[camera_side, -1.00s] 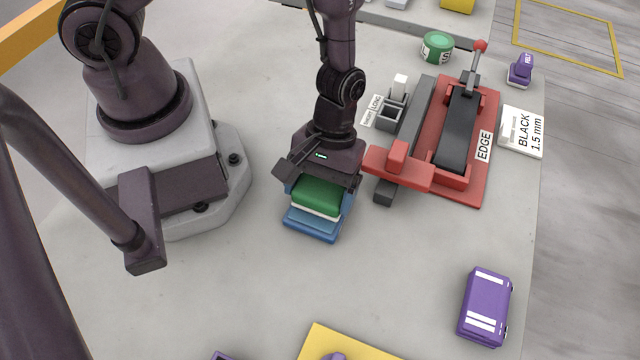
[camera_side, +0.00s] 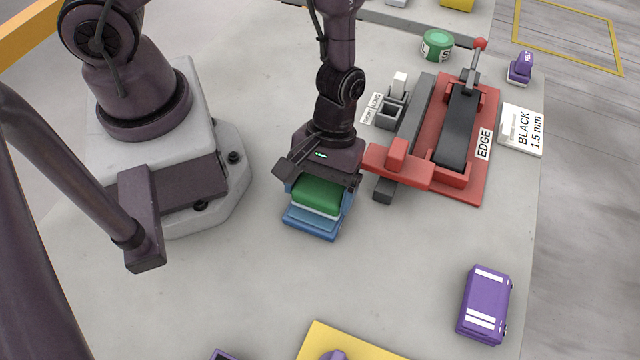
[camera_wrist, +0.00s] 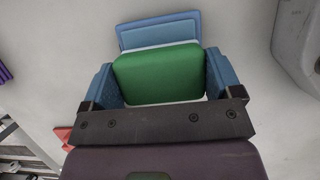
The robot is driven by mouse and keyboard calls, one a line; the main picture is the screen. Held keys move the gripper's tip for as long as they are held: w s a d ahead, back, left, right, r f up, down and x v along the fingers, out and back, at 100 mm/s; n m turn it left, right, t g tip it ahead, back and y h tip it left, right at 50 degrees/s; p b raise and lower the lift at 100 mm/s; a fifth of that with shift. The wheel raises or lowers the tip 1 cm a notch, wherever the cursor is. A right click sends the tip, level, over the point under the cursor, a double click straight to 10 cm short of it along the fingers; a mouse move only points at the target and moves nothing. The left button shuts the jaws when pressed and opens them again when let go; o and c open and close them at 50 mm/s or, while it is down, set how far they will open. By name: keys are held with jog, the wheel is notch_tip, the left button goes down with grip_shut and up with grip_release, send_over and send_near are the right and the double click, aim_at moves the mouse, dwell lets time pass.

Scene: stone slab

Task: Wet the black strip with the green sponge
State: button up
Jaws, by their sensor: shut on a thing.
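The green sponge (camera_side: 317,195), with a white lower layer, is between the blue finger pads of my gripper (camera_wrist: 159,85). My gripper is shut on it, one pad on each side. It also shows in the wrist view (camera_wrist: 160,76). A shallow blue tray (camera_side: 310,229) is under the sponge, and its edge shows past the sponge in the wrist view (camera_wrist: 158,34). I cannot tell how much gap there is between sponge and tray. The black strip (camera_side: 459,128) lies lengthwise in a red fixture (camera_side: 440,178), to the right of my gripper.
The fixture has a red-knobbed lever (camera_side: 479,45); small grey bins (camera_side: 391,114) stand to its left. A green round tin (camera_side: 437,45), a purple felt piece (camera_side: 520,69) and a white BLACK 1.5 mm card (camera_side: 522,130) are around it.

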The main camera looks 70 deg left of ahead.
aim_at(320, 188)
jog(key=shift+r, duration=3.45)
